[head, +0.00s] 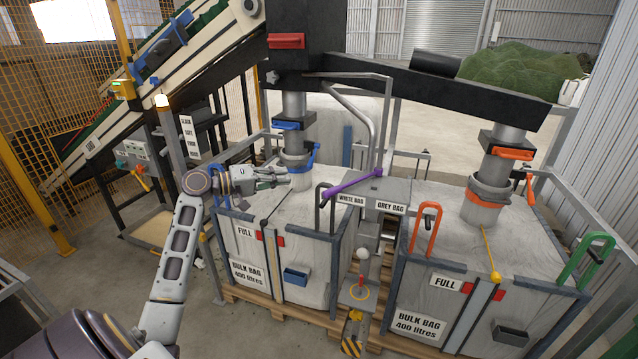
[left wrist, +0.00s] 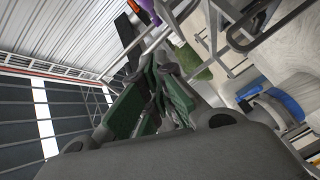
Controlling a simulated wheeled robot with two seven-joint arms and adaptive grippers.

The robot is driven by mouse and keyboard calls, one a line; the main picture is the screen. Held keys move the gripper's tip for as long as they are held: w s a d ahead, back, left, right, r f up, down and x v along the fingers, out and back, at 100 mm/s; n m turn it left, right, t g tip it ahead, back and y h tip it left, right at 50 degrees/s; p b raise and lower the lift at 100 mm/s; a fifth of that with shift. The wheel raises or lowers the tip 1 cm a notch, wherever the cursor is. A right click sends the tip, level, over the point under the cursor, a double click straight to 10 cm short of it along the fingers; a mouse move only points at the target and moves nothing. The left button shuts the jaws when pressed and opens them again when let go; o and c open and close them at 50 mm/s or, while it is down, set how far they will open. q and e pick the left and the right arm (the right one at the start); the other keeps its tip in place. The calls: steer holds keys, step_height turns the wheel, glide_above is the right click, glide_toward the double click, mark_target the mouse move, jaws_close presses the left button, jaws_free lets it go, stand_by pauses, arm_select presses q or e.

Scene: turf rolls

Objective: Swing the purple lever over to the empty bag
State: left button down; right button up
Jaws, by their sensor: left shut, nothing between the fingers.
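The purple lever (head: 352,185) slants left from its post between two bulk bags, its free end over the left bag beside the WHITE BAG label (head: 351,199). The GREY BAG label (head: 391,207) is to the right. The left bag (head: 340,236) and right bag (head: 445,226) both stand in frames with FULL signs; I cannot tell which is empty. My left gripper (head: 288,181) is shut and empty above the left bag, left of the lever and apart from it. Its closed fingers show in the left wrist view (left wrist: 163,90). My right gripper is out of view.
Filling spouts hang over the left bag (head: 295,160) and right bag (head: 490,190). A bent grey pipe (head: 362,118) rises behind the lever. Black (head: 319,208) and orange (head: 426,228) handles flank it. A white-knobbed stick (head: 363,255) stands in front.

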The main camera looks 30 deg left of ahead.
arm_select(q)
steer(key=shift+w, duration=0.1)
stand_by(0.3)
steer(key=w+d+f+p, duration=0.2)
steer(key=w+d+p, duration=0.1)
steer(key=w+d, duration=0.4)
steer(key=shift+d+f, duration=0.3)
steer(key=shift+d, duration=0.55)
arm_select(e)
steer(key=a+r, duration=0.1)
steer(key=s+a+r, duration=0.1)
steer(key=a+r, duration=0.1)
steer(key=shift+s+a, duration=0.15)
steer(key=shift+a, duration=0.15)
arm_select(q)
steer(key=shift+w, duration=0.1)
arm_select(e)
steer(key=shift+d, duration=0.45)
arm_select(q)
steer(key=shift+d, duration=0.1)
